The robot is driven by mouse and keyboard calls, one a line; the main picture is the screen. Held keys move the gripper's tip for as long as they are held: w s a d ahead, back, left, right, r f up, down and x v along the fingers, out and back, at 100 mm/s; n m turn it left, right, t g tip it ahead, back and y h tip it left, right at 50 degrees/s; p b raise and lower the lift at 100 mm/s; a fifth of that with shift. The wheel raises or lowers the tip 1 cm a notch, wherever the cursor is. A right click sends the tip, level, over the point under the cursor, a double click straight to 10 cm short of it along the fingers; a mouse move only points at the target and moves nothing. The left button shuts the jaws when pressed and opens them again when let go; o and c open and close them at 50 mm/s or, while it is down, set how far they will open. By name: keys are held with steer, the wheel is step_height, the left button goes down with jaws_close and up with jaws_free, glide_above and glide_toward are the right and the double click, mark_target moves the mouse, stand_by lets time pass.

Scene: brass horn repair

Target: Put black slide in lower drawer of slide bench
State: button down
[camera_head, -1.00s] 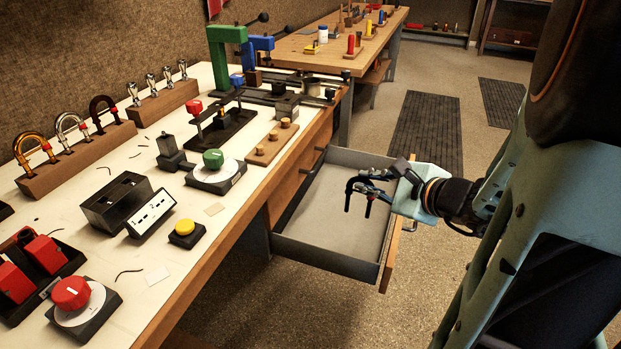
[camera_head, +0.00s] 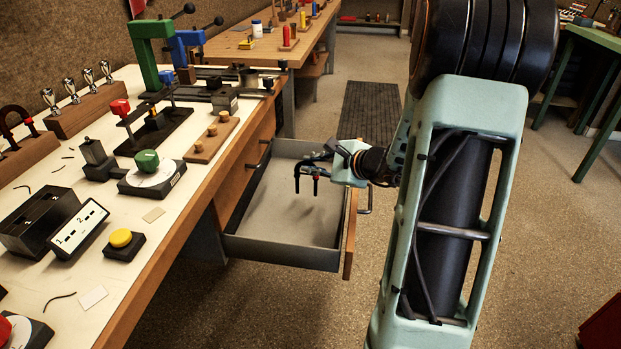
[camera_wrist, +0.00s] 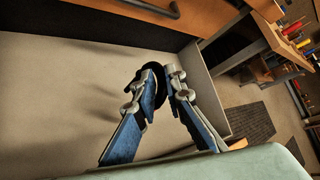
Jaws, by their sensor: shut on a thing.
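The black slide (camera_head: 298,172) is a dark U-shaped tube with its legs hanging down. My gripper (camera_head: 325,157) is shut on it and holds it above the open drawer (camera_head: 265,212). In the wrist view the black slide (camera_wrist: 160,86) sits between the two fingertips (camera_wrist: 157,84), partly hidden by them. The drawer is pulled out from the slide bench (camera_head: 190,170), below a shut drawer front with a dark handle (camera_head: 258,156). Its grey floor looks empty where I can see it; the slide appears clear of it.
The bench top holds a green dial (camera_head: 148,161), a yellow button (camera_head: 121,238), a black box (camera_head: 40,220) and a wooden peg strip (camera_head: 212,138). The drawer's wooden front panel (camera_head: 349,235) stands out into the aisle. Floor right of my arm is open.

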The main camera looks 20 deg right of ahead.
steer(key=shift+w+d+f+b, duration=0.1)
steer(key=shift+w+f+b, duration=0.1)
steer(key=shift+f, duration=0.5)
steer(key=shift+w+f+b, duration=0.1)
steer(key=shift+f+b, duration=0.15)
steer(key=shift+f, duration=0.45)
steer(key=shift+w+d+f+b, duration=0.1)
steer(key=shift+w+f+b, duration=0.1)
steer(key=shift+f, duration=0.5)
steer(key=shift+f, duration=0.15)
steer(key=c, duration=2)
jaws_free()
